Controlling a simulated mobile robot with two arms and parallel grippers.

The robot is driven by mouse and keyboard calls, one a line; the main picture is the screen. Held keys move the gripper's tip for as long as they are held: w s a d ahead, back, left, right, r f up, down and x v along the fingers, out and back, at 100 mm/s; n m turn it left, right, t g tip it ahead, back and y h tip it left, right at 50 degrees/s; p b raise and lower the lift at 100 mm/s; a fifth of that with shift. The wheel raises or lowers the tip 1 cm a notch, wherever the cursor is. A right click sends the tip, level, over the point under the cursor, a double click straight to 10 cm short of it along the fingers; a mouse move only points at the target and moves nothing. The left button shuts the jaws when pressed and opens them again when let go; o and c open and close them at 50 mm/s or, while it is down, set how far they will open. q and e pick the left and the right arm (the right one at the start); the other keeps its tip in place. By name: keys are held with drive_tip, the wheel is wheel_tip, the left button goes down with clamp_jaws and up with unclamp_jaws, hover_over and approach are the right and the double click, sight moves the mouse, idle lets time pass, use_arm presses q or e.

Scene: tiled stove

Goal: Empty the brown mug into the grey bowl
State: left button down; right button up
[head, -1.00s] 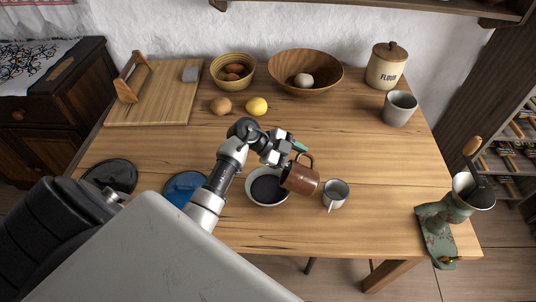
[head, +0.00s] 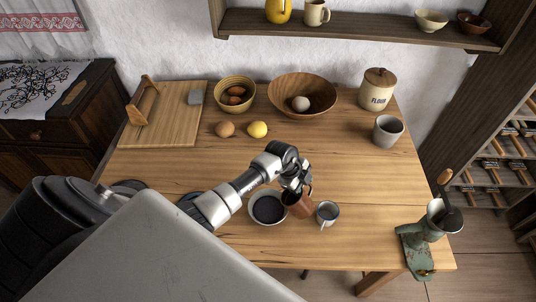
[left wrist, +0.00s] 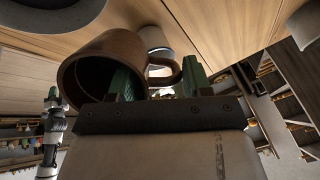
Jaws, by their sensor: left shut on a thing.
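The grey bowl (head: 252,215) stands near the table's front edge with dark contents inside. It seems to show in part at the top left of the left wrist view (left wrist: 75,18). My left gripper (head: 297,188) is shut on the brown mug (head: 301,209), at the bowl's right side. In the left wrist view the mug (left wrist: 108,44) lies tilted, its mouth facing left and its inside dark. The green fingers (left wrist: 162,82) are by its handle. I cannot tell whether anything is left in it. A small, distant arm, seemingly my right, shows at the wrist view's left; its gripper is unclear.
A light enamel cup (head: 327,211) stands close to the right of the mug. A green grinder (head: 415,250) is at the front right corner. The middle right is clear.

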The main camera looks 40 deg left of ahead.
use_arm(q)
drive_tip(key=w+d+r+g+y, duration=0.1)
drive_tip(key=w+d+g+y, duration=0.1)
drive_tip(key=d+y, duration=0.3)
drive_tip(key=shift+w+d+m+g+y, duration=0.3)
drive_tip(key=shift+d+g+y, duration=0.15)
drive_tip(key=shift+y, duration=0.45)
